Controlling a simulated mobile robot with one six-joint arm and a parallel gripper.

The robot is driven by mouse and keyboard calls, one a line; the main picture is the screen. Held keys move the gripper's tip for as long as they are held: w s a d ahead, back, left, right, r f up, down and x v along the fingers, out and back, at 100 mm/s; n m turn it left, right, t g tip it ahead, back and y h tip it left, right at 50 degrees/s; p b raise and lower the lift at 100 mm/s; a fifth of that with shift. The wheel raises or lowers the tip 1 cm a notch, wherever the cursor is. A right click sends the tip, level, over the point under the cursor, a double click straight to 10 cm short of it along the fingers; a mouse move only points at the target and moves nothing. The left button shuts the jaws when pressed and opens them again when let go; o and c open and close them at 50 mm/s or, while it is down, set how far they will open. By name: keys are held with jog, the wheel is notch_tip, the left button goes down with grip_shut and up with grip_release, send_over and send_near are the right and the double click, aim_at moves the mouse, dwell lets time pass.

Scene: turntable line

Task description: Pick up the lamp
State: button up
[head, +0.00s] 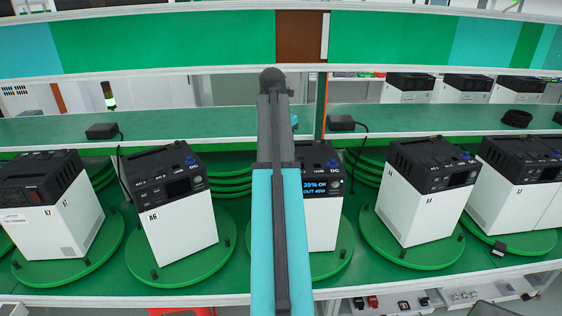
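I cannot make out a clear lamp in the head view. The only lamp-like thing is a slim signal light (108,96) with a pale greenish lit band, at the back left beyond the green shelf. My arm rises through the middle of the picture, with a turquoise link and dark links. My gripper is not visible, so I cannot tell whether it holds anything.
Several similar units, such as one marked A6 (180,236), stand on green turntables (140,262) in a row. Black adapters (102,131) with cables lie on the green shelf (200,125) behind. A small black-and-white piece (498,249) lies at right.

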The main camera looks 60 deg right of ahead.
dwell(0.5)
jog(key=c, duration=1.3)
jog(key=shift+r, duration=0.2)
jog(key=shift+r+b, duration=1.15)
jog(key=shift+r, duration=0.25)
jog(key=shift+s+a+r, duration=0.1)
jog(key=shift+a, duration=0.05)
jog(key=shift+s+a+r+p, duration=0.25)
jog(key=shift+s+a+p, duration=0.15)
jog(key=shift+s+a, duration=1.4)
jog(key=shift+s+a+r+p, duration=0.3)
jog(key=shift+s+a, duration=1.05)
jog(key=shift+a, duration=1)
jog(key=shift+s+a+r+p, duration=0.2)
jog(key=shift+s+a+p, duration=0.25)
jog(key=shift+s+a, duration=1.35)
